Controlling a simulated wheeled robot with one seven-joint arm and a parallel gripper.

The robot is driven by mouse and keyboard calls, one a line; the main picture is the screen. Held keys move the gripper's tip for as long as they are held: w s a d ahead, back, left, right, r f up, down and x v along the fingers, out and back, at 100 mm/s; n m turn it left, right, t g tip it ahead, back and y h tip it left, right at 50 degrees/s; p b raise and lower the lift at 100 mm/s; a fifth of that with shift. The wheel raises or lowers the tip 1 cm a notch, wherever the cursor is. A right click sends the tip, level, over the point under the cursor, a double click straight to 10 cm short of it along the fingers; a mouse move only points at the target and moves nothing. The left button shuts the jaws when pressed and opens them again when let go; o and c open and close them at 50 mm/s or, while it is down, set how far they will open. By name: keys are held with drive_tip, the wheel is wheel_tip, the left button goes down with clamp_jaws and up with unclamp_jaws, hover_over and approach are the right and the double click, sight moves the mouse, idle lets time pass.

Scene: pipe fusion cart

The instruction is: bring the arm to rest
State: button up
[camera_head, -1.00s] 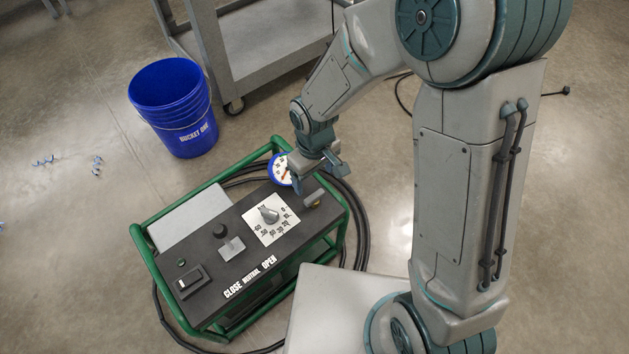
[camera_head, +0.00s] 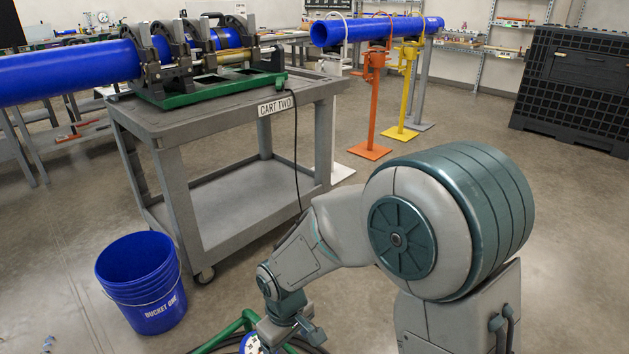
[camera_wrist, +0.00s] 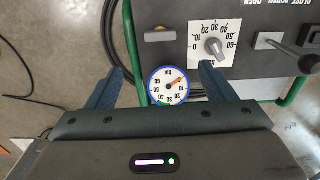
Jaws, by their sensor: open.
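My gripper (camera_head: 287,333) is low at the bottom of the head view, by the green-framed control box, most of which is cut off there. In the wrist view my gripper (camera_wrist: 160,90) is open, its two dark blue fingers spread apart. A round pressure gauge (camera_wrist: 169,86) with a blue rim shows between the fingers, with nothing held. The control box panel (camera_wrist: 270,75) lies just beyond, with a grey knob (camera_wrist: 214,47) on a white dial plate and a small lever (camera_wrist: 160,35). I cannot tell whether a finger touches the box.
A blue bucket (camera_head: 142,285) stands on the floor at left. The grey cart (camera_head: 235,205) bears a clamp machine holding a blue pipe (camera_head: 70,70). Orange (camera_head: 372,110) and yellow (camera_head: 407,90) stands support another blue pipe. Dark hoses lie near the box.

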drive_tip(key=s+d+r+m+t+p, duration=0.1)
drive_tip(key=s+d+r+m+p, duration=0.1)
drive_tip(key=d+r+p, duration=0.5)
drive_tip(key=s+d+r+m+t+p, duration=0.1)
drive_tip(key=s+d+r+m+p, duration=0.2)
drive_tip(key=d+r+p, duration=0.5)
drive_tip(key=s+d+r+m+p, duration=0.2)
drive_tip(key=d+r+m+p, duration=0.3)
drive_tip(key=r, duration=2)
drive_tip(key=d+p, duration=0.2)
drive_tip(key=p, duration=0.2)
drive_tip(key=shift+s+d+t, duration=0.25)
drive_tip(key=shift+d+t, duration=0.05)
drive_tip(key=shift+t, duration=0.1)
